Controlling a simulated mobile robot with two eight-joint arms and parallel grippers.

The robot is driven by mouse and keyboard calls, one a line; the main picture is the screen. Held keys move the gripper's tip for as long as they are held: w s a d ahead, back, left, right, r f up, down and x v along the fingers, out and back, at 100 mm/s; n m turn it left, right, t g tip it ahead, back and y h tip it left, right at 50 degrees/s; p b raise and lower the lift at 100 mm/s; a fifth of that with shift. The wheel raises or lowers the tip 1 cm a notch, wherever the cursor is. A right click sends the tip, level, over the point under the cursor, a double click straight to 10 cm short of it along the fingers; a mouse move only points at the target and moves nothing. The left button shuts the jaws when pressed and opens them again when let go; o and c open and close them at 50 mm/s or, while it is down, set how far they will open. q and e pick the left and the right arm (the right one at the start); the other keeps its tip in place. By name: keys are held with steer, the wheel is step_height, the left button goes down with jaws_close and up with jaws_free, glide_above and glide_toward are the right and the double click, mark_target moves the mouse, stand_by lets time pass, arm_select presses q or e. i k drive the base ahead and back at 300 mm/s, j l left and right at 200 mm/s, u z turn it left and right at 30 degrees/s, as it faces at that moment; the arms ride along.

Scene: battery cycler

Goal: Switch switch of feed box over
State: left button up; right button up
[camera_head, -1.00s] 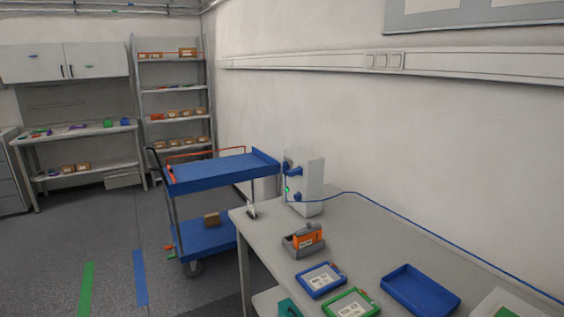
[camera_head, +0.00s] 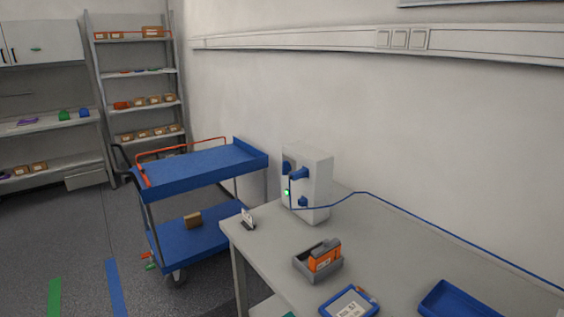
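The feed box (camera_head: 316,183) is a light grey upright box at the back of the table, near the wall. Its left-facing front carries blue parts, one of them a protruding blue piece (camera_head: 299,173), and a lit green lamp (camera_head: 287,192). A blue cable (camera_head: 407,210) runs from the box along the table's wall side to the right. Which blue part is the switch, and its position, is too small to tell. Neither of my grippers is in view.
The grey table (camera_head: 390,246) holds a grey holder (camera_head: 303,265) with an orange block (camera_head: 325,256), a small stand (camera_head: 248,220), a blue-framed plate (camera_head: 350,303) and a blue tray (camera_head: 455,300). A blue cart (camera_head: 190,172) stands left of the table. Floor at left is open.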

mark_target(287, 167)
steer(key=i+j+z, duration=0.15)
steer(key=i+j, duration=0.25)
steer(key=i+j+z, duration=0.15)
steer(key=i+j, duration=0.2)
steer(key=j, duration=0.2)
